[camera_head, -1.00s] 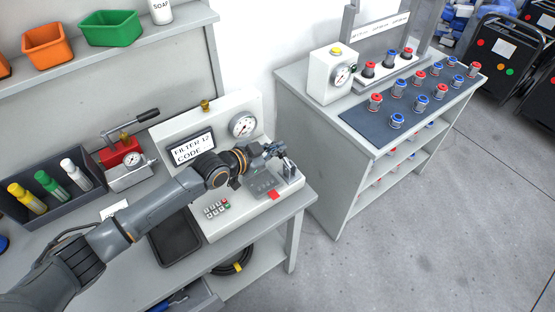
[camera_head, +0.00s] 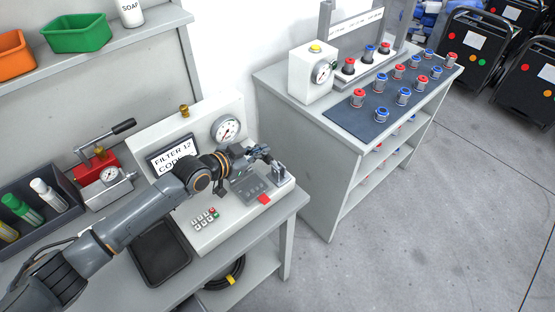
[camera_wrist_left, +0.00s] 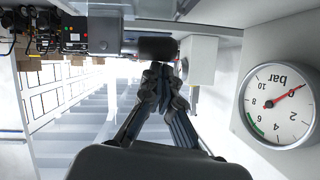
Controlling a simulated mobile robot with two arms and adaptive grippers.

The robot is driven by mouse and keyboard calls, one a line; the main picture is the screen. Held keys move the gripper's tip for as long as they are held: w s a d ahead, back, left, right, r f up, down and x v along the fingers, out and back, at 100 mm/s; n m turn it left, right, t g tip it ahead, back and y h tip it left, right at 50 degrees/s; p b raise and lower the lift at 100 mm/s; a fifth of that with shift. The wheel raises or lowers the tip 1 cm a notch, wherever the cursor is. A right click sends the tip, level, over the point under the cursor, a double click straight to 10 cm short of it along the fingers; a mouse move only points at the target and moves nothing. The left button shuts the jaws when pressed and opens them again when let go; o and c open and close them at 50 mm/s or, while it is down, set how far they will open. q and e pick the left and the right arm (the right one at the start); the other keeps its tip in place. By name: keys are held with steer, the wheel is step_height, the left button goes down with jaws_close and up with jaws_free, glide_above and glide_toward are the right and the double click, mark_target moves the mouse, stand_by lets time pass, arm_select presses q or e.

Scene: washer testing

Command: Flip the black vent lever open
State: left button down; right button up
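My left gripper (camera_head: 266,154) is above the right end of the white test panel (camera_head: 222,236), close to a small upright metal fitting (camera_head: 279,171). In the left wrist view its fingertips (camera_wrist_left: 162,72) are together, with nothing visible between them. A dark rounded piece (camera_wrist_left: 158,47) shows just beyond the tips; I cannot tell if it is the black vent lever or if it is touched. The lever is not clearly visible in the head view. My right gripper is not in view.
A gauge (camera_head: 226,130) stands behind my wrist and shows large in the left wrist view (camera_wrist_left: 278,105). A screen (camera_head: 172,156), keypad (camera_head: 206,219), and black tray (camera_head: 161,252) are nearby. A side cabinet (camera_head: 306,125) with red and blue fittings stands right of the bench.

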arm_select(q)
steer(key=shift+a, duration=0.1)
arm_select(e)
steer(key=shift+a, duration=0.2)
arm_select(q)
steer(key=shift+r, duration=0.15)
steer(key=r+p, duration=0.3)
steer(key=r, duration=0.1)
steer(key=shift+w+d+p, duration=0.25)
steer(key=shift+d+p, duration=0.05)
steer(key=shift+p, duration=0.05)
steer(key=b+v, duration=0.2)
steer(key=v, duration=0.7)
steer(key=shift+a+b, duration=0.4)
steer(key=shift+a, duration=0.15)
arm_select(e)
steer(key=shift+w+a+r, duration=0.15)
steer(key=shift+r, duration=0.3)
arm_select(q)
steer(key=shift+w+r, duration=0.1)
